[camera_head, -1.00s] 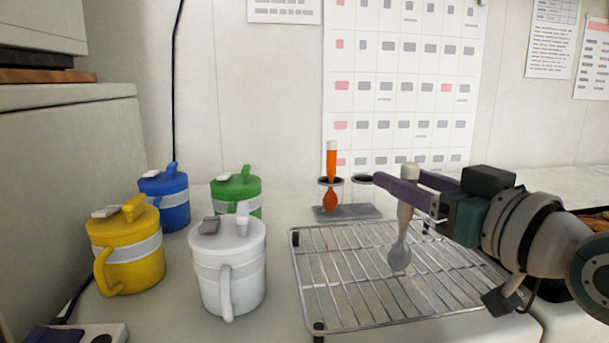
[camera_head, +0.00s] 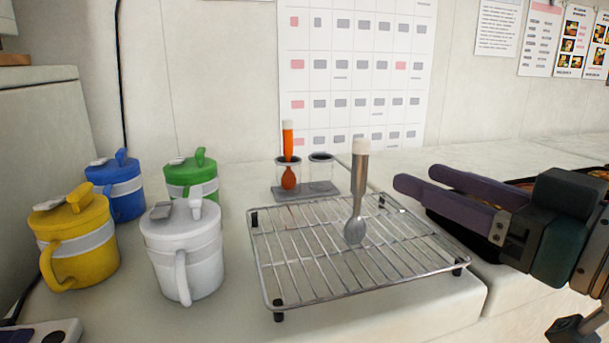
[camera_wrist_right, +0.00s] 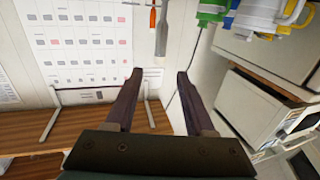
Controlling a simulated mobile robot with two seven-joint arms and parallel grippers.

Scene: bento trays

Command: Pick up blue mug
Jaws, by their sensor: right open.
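The blue mug (camera_head: 125,200) has a grey band, a lid and a blue handle. It stands upright at the back left of the counter in the head view, behind the yellow mug (camera_head: 85,262) and left of the green mug (camera_head: 192,178). My right gripper (camera_head: 414,177) is open and empty, to the right of the wire rack and far from the blue mug. Its two fingers also show in the right wrist view (camera_wrist_right: 160,74), with nothing between them. My left gripper is not in view.
A white mug (camera_head: 183,255) stands in front of the green one. A grey spoon (camera_head: 357,205) stands upright over the wire rack (camera_head: 340,300). A holder (camera_head: 305,192) with an orange spoon (camera_head: 288,150) is behind the rack. A grey cabinet (camera_head: 40,150) borders the left.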

